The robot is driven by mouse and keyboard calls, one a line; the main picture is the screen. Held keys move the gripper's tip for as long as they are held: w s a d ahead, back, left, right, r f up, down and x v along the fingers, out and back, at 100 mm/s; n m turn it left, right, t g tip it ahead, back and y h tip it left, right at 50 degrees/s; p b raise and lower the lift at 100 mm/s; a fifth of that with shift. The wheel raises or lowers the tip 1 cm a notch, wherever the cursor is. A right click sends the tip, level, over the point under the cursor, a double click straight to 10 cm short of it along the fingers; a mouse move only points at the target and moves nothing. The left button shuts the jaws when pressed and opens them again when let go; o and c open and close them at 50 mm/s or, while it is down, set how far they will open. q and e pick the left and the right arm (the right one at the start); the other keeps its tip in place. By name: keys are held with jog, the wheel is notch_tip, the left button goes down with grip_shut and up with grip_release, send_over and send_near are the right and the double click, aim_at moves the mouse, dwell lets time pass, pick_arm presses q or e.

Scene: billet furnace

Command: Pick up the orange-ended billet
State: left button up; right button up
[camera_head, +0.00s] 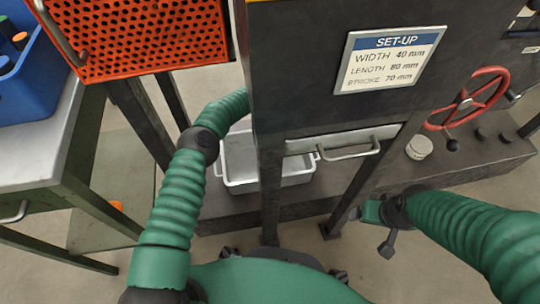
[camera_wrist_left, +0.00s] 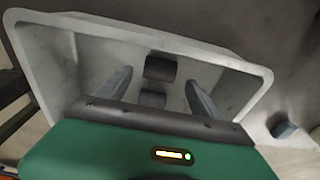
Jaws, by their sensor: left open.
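A white tray (camera_head: 297,178) stands low behind the dark machine frame. In the left wrist view the same tray (camera_wrist_left: 215,52) fills most of the picture. It holds two short dark billets, one farther off (camera_wrist_left: 160,68) and one nearer (camera_wrist_left: 152,98). No orange end shows on either. My left gripper (camera_wrist_left: 159,94) is open over the tray, its two fingers apart on either side of the billets. In the head view the machine hides it. A dark piece with an orange end (camera_head: 20,40) sits in the blue bin at upper left. My right gripper (camera_head: 372,212) is at lower right, its fingers unclear.
The blue bin (camera_head: 35,75) stands on a grey table (camera_head: 40,150). The machine with the SET-UP sign (camera_head: 385,62) blocks the middle. A red handwheel (camera_head: 474,97) and an orange mesh panel (camera_head: 150,40) flank it. A small dark cylinder (camera_wrist_left: 283,130) lies outside the tray.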

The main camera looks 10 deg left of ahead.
pick_arm(q)
jog(key=f+b, duration=0.4)
jog(key=f, duration=0.1)
jog(key=shift+s+d+f, duration=0.1)
jog(key=shift+s+f, duration=0.05)
jog(key=shift+s, duration=0.1)
jog(key=shift+r, duration=0.2)
grip_shut()
